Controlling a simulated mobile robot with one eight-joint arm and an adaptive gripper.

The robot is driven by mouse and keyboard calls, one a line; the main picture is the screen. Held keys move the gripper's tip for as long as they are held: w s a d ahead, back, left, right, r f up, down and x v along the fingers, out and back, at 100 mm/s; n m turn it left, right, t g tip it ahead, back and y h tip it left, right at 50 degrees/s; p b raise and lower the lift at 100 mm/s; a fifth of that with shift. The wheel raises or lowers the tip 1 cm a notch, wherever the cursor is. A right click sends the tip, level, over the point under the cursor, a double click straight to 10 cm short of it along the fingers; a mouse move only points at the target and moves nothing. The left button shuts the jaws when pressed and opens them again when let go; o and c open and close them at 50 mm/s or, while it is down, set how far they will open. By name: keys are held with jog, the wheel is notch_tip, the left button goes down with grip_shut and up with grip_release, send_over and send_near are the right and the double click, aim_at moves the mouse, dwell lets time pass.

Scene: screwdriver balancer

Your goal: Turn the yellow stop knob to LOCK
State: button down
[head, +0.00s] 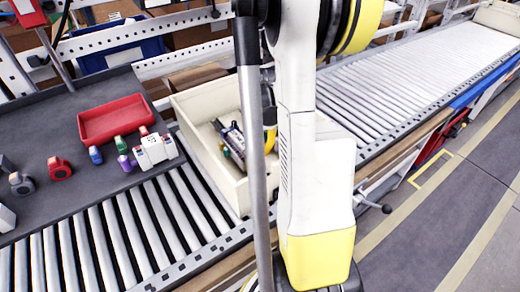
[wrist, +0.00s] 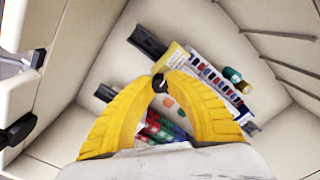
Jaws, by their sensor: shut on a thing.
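In the wrist view, my gripper (wrist: 160,84) has two yellow fingers whose tips meet around a small dark round piece (wrist: 159,81). I cannot tell what this piece belongs to. The gripper points down into a cream bin (wrist: 85,60). Just beyond the tips lies a long assembly (wrist: 212,76) with a yellow end and a row of blue and red parts. I cannot make out a yellow stop knob or a LOCK mark. In the head view, a bit of the yellow gripper (head: 269,140) shows inside the bin (head: 190,100), largely hidden by my arm.
A green cylinder (wrist: 232,75) and a dark rail (wrist: 147,41) lie in the bin, close to its walls. The bin stands on a roller conveyor (head: 130,232). Left is a dark mat (head: 60,115) with a red tray (head: 108,104) and several small parts.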

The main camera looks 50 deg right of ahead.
aim_at(260, 149)
jog(key=n, duration=0.4)
jog(key=shift+n, duration=1.9)
jog(key=c, duration=1.3)
grip_release()
notch_tip(260, 149, up, 12)
